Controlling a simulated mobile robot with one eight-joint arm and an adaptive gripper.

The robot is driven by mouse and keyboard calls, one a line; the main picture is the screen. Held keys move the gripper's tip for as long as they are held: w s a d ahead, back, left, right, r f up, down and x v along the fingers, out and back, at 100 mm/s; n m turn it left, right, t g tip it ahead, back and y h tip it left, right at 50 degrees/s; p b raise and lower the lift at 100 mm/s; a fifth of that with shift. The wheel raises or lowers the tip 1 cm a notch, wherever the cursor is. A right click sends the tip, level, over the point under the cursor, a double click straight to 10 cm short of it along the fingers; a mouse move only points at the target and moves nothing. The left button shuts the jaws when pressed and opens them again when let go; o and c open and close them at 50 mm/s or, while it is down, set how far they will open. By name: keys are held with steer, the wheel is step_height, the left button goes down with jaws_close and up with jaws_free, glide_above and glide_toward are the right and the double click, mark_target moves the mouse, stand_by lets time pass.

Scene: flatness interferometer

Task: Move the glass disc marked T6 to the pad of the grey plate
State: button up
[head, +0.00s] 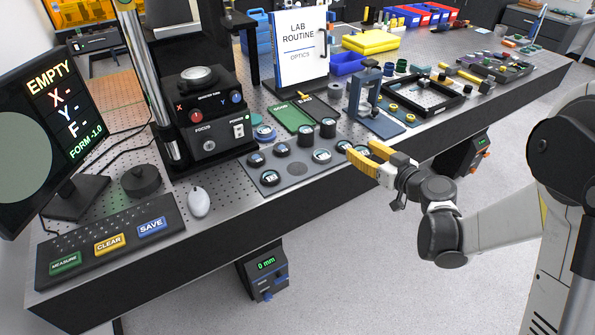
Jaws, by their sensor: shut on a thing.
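The grey plate (316,173) lies near the front edge of the bench, left of my gripper. Several glass discs in dark round holders stand on it, such as one at its front left (270,177) and one at its middle right (322,155). A flat dark round pad (297,168) on the plate looks empty. My gripper (352,153), with yellow fingers, reaches in from the right at the plate's right end. It is shut on a small glass disc (345,146) at its fingertips; the fingers partly hide it. The T6 mark is too small to read.
Taller dark cylinders (305,135) stand behind the plate, near the green tray (289,117). A blue-grey stand (368,100) rises behind my gripper. The instrument (207,120) is to the left, with a mouse (198,200) and button panel (110,240) in front.

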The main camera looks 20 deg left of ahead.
steer(key=s+a+r+n+g+y, duration=0.2)
steer(key=a+n+g+y, duration=0.1)
steer(key=a, duration=0.4)
steer(key=b, duration=0.5)
glide_above(298, 169)
step_height(298, 169, down, 7)
steer(key=shift+r, duration=0.1)
steer(key=shift+f+b, duration=0.9)
steer(key=shift+f, duration=1.1)
steer(key=shift+f, duration=0.15)
steer(key=o, duration=1.1)
steer(key=shift+o, duration=0.2)
